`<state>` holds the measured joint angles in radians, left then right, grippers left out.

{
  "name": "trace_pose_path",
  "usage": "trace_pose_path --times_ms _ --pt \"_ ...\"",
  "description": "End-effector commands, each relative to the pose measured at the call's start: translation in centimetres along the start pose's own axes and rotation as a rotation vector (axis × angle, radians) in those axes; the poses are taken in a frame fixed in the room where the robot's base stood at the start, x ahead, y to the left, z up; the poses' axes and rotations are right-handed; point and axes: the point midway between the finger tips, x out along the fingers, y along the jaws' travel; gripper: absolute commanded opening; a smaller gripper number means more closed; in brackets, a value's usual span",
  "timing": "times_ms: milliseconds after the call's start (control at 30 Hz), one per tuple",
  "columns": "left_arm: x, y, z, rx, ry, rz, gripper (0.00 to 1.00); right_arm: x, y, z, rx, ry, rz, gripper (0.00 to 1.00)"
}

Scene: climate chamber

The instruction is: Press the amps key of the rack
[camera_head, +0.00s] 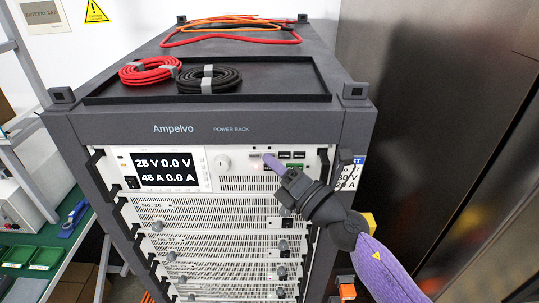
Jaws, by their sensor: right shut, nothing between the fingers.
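The rack (90,125) is a dark grey cabinet marked Ampelvo POWER RACK. Its top white unit has a black display (166,170) reading 25 V 0.0 V and 45 A 0.0 A, and a round white knob (222,162). Right of the knob is a group of small keys (299,155), some dark and one green; their labels are too small to read, so I cannot tell which is amps. My right gripper (270,160) is shut and empty, its tip at this key group and covering part of it. I cannot tell whether it touches a key. My left gripper is out of view.
Red and black cable coils (208,80) lie in the tray on top of the rack. A dark wall or cabinet (430,110) stands close on the right. A green bench (75,240) with trays is at the left. More rack units (215,215) lie below.

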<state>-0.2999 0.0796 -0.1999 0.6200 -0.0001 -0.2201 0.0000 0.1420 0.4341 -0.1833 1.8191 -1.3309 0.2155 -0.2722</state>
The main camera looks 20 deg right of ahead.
Motion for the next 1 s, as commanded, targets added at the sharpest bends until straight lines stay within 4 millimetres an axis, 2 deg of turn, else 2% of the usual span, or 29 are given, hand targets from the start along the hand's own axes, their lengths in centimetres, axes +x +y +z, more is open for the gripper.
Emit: trace_pose_path --times_ms 500,1000 --pt "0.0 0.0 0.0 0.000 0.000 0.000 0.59 0.2 -0.1 0.1 -0.001 0.000 0.000 0.00" --pt "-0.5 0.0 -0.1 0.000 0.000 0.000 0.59 -0.9 0.6 -0.6 0.000 0.000 0.000 0.00"
